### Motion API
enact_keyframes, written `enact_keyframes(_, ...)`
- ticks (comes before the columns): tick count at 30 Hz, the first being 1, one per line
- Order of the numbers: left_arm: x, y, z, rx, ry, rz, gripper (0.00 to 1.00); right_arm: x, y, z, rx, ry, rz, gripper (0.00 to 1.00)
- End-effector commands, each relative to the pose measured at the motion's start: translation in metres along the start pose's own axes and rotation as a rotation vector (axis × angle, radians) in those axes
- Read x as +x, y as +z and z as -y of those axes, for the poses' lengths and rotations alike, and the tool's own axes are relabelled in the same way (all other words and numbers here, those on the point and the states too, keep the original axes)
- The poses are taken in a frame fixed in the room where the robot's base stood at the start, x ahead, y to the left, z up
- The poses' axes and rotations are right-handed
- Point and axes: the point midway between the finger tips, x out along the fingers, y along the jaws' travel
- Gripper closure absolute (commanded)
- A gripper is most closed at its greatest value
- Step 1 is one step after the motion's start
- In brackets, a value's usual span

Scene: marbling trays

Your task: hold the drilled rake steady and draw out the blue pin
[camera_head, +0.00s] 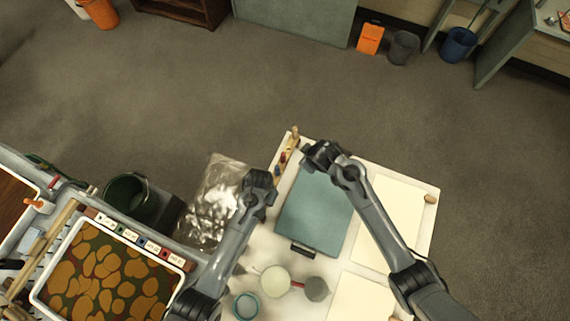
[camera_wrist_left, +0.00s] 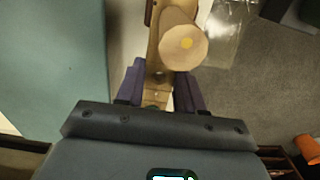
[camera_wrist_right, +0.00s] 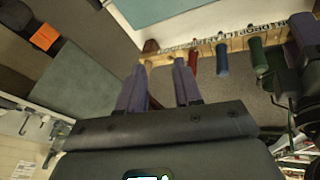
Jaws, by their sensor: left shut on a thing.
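The drilled rake is a pale wooden bar (camera_head: 288,153) along the left edge of the white table. In the right wrist view it (camera_wrist_right: 237,43) carries a red pin (camera_wrist_right: 194,60), the blue pin (camera_wrist_right: 222,58) and a green pin (camera_wrist_right: 258,56). My left gripper (camera_wrist_left: 158,88) is shut on the bar, near a round wooden knob (camera_wrist_left: 183,45); its fingers also show at the right of the right wrist view. My right gripper (camera_wrist_right: 158,75) is open and empty, its fingers near the red pin and left of the blue pin. Its fingertips are hard to see in the head view.
A teal panel (camera_head: 314,212) lies on the table between the arms, with pale sheets (camera_head: 392,215) to its right. A cup (camera_head: 274,280) and other small vessels stand in front. A marbling tray (camera_head: 38,296) and dark bucket (camera_head: 130,196) are at left.

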Motion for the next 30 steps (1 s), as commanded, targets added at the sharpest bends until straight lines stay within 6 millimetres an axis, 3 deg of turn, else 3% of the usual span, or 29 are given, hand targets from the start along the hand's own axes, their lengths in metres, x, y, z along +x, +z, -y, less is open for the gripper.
enact_keyframes(6,0.0,0.0,0.0,-0.001,0.0,0.0,1.0,-0.021,-0.028,0.042,0.172,-0.115,0.011,0.66)
enact_keyframes(14,0.0,0.0,0.0,0.0,0.0,0.0,1.0,-0.026,-0.047,0.073,0.23,-0.192,-0.028,0.66)
enact_keyframes(20,0.0,0.0,0.0,0.0,0.0,0.0,1.0,-0.009,-0.047,0.081,0.228,-0.199,-0.025,0.66)
enact_keyframes(30,0.0,0.0,0.0,0.0,0.0,0.0,1.0,0.045,-0.049,0.091,0.228,-0.197,-0.023,0.66)
